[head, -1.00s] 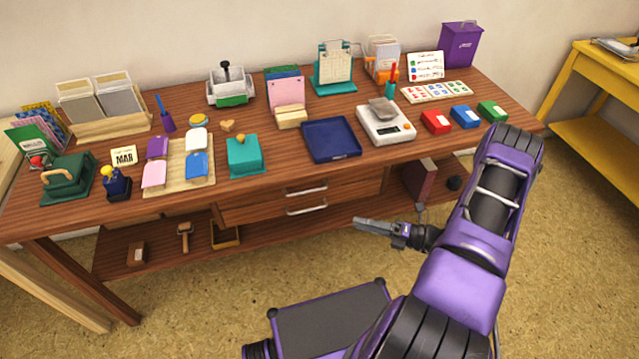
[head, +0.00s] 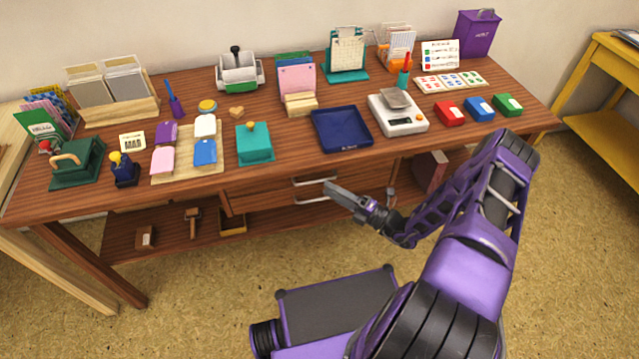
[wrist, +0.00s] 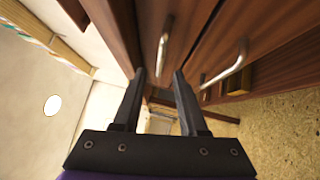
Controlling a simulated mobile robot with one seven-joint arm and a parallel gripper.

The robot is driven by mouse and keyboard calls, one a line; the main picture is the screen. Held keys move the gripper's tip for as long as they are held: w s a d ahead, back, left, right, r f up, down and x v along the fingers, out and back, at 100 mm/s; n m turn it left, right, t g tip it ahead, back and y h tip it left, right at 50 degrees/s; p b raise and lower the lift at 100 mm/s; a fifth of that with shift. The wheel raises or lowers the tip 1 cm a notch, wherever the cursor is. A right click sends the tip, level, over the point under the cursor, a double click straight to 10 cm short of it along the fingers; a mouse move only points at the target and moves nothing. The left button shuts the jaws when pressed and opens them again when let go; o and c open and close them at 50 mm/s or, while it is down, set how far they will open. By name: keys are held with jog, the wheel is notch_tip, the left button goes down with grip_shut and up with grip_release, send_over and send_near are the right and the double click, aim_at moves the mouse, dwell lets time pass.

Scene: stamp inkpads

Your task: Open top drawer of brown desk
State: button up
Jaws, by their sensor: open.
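The brown desk (head: 285,172) stands against the wall with two stacked drawers under its top. The top drawer's silver handle (head: 316,181) shows in the head view, with the lower handle (head: 309,200) just below it. Both drawers look shut. My gripper (head: 331,188) is at the drawer fronts, near the right end of the handles. In the wrist view my gripper (wrist: 160,78) is open and empty. The top handle (wrist: 163,48) appears just beyond and between its fingertips, and the lower handle (wrist: 228,70) is to the right. I cannot tell whether anything touches.
The desk top holds a blue tray (head: 341,147), a scale (head: 398,122), a teal box (head: 254,157) and other stationery. A lower shelf (head: 165,230) carries small items. A yellow table (head: 597,124) stands at the right.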

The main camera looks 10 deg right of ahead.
jog(key=shift+x, duration=2.3)
jog(key=shift+c, duration=0.2)
grip_shut()
